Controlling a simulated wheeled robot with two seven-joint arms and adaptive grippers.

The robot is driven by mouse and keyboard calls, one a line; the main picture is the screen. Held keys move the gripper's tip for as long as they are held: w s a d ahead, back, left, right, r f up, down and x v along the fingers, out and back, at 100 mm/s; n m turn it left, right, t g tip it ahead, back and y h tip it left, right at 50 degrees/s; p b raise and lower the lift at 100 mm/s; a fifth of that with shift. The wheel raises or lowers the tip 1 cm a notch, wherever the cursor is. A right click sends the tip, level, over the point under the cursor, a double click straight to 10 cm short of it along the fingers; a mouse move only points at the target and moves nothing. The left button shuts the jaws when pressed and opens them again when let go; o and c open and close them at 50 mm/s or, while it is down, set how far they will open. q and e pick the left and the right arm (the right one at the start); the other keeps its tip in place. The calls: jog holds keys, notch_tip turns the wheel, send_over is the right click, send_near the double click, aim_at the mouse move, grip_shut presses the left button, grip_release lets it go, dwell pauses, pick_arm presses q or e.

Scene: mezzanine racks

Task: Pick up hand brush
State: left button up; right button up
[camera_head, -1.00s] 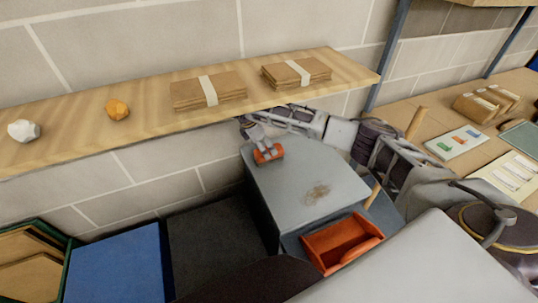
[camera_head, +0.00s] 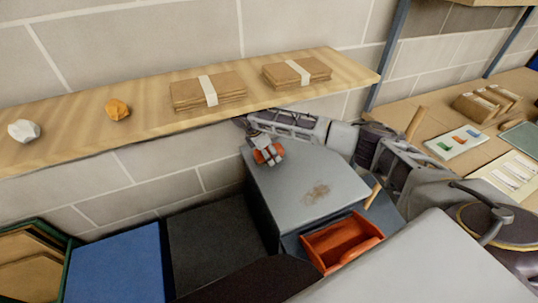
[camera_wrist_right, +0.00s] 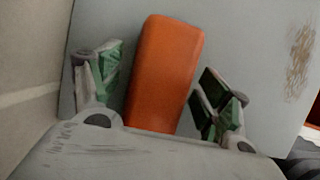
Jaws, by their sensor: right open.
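The hand brush shows as an orange, rounded block (camera_head: 270,155) on the far left corner of the grey cabinet top (camera_head: 310,185). My right gripper (camera_head: 264,152) is right at it, pointing down, and partly covers it in the head view. In the right wrist view the orange brush (camera_wrist_right: 165,75) lies between the two open green-padded fingers (camera_wrist_right: 160,82), with a gap visible on each side. Its near end is hidden behind the gripper body, and no bristles can be seen. My left gripper is not in view.
An orange dustpan (camera_head: 342,241) sits below the cabinet top's front edge. A wooden shelf (camera_head: 150,128) with banded cardboard stacks (camera_head: 208,91) runs close above my right gripper. A brown smudge (camera_head: 317,193) marks the otherwise clear cabinet top.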

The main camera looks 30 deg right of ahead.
aim_at(267, 149)
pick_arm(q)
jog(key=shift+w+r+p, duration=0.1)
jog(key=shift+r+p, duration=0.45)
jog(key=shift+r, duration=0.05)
pick_arm(e)
jog(key=shift+f, duration=0.25)
dwell(0.6)
jog(key=shift+c, duration=0.4)
jog(key=c, duration=1.1)
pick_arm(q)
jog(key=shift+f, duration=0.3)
